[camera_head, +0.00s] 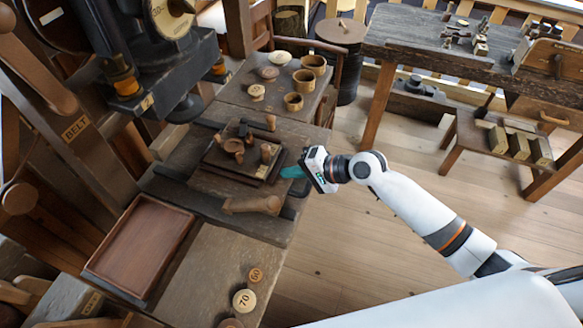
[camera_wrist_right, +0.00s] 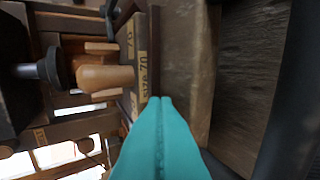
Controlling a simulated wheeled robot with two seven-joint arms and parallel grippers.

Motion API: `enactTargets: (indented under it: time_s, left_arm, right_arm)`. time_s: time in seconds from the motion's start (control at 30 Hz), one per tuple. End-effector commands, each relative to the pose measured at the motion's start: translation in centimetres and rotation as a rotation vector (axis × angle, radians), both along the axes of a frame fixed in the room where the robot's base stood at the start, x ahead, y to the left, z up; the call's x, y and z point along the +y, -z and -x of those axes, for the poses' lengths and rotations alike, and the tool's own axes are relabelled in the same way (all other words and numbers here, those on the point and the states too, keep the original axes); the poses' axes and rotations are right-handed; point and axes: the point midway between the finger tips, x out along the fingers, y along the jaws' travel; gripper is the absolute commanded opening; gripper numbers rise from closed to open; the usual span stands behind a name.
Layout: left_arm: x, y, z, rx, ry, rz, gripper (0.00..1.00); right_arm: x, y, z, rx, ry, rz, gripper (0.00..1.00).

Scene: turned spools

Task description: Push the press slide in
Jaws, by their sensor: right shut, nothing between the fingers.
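The press slide (camera_head: 270,173) is a dark wooden plate with upright pegs and a small turned piece on it, lying on the bench below the black press (camera_head: 165,60). In the right wrist view, the slide's labelled edge (camera_wrist_right: 142,70) reads something like "size 70", beside a pale turned wooden peg (camera_wrist_right: 105,78). My right gripper (camera_head: 285,173) has its teal fingers shut and empty, pointing at the slide's right side. In the right wrist view, the fingertips (camera_wrist_right: 160,100) are close to the slide's edge; I cannot tell whether they touch. My left gripper is not in view.
An empty brown tray (camera_head: 140,245) sits lower left. Wooden cups (camera_head: 304,80) and discs stand behind, with numbered discs (camera_head: 244,300) in front. Open floor (camera_head: 340,240) lies to the right.

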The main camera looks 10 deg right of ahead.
Motion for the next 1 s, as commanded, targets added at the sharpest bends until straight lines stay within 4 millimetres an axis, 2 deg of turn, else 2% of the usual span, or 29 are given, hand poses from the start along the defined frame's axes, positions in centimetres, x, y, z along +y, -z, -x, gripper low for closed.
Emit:
enactTargets:
  time_s: [0.4,0.47,0.6,0.8,1.0]
  left_arm:
    - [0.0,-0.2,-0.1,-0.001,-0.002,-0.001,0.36]
    - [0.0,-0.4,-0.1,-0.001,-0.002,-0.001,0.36]
    - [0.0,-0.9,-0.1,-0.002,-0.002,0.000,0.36]
    - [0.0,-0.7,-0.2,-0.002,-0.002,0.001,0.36]
    - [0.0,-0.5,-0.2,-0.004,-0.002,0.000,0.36]
  right_arm:
    - [0.6,-0.1,-0.5,-0.001,0.001,-0.003,0.00]
    - [1.5,-0.2,-1.1,-0.001,0.002,-0.006,0.00]
    - [4.8,-0.3,-3.3,-0.003,0.000,-0.009,0.00]
    - [9.3,0.0,-6.3,-0.002,0.001,-0.006,0.00]
    - [11.3,0.0,-7.6,0.001,0.000,-0.002,0.00]
